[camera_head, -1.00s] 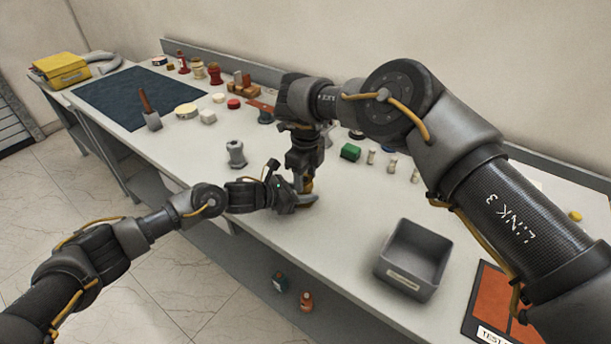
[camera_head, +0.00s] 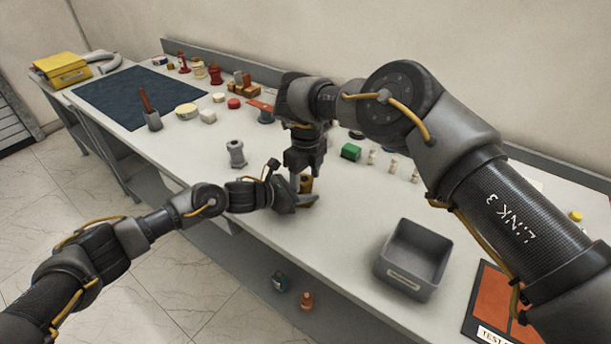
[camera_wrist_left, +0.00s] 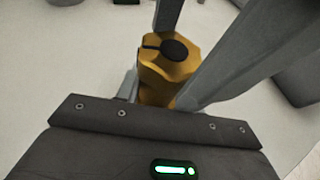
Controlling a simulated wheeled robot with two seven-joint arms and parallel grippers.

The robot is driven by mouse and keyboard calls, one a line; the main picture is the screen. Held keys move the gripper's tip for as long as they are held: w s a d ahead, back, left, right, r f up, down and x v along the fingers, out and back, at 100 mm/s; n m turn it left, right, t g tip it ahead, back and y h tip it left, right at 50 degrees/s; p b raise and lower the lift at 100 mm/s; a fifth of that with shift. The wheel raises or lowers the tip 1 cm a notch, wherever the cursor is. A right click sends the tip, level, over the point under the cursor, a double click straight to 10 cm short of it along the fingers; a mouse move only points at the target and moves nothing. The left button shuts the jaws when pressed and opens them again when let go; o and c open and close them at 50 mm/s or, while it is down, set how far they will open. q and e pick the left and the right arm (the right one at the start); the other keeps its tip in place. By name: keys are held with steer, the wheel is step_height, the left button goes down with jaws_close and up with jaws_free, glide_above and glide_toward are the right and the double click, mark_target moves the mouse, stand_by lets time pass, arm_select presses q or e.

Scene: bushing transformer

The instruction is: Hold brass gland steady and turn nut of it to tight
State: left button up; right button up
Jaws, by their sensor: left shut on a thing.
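The brass gland (camera_head: 307,183) stands upright on the bench, a small gold piece. In the left wrist view, the gland (camera_wrist_left: 168,72) shows a faceted nut on top with a black round centre and a dark line mark. My left gripper (camera_head: 300,198) comes in low from the left and is shut on the gland; its grey fingers stand on both sides of it. My right gripper (camera_head: 304,168) points down just above the gland. Its fingertips are too small and dark to tell whether they are open. The lower gland is partly hidden by the left fingers.
A grey bin (camera_head: 412,258) stands to the right on the bench. A grey fitting (camera_head: 236,153) stands left of the grippers. A green block (camera_head: 351,152) and several small pale parts lie behind to the right. Clear bench lies between gland and bin.

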mark_target(308, 176)
steer(key=shift+o, duration=0.5)
steer(key=shift+a, duration=0.1)
steer(key=shift+n, duration=0.9)
steer(key=n, duration=0.6)
step_height(308, 176, up, 12)
steer(key=w+m, duration=0.1)
steer(key=shift+d+m+t, duration=0.3)
steer(key=shift+d+m, duration=0.05)
steer(key=shift+m, duration=0.05)
steer(key=shift+w, duration=0.1)
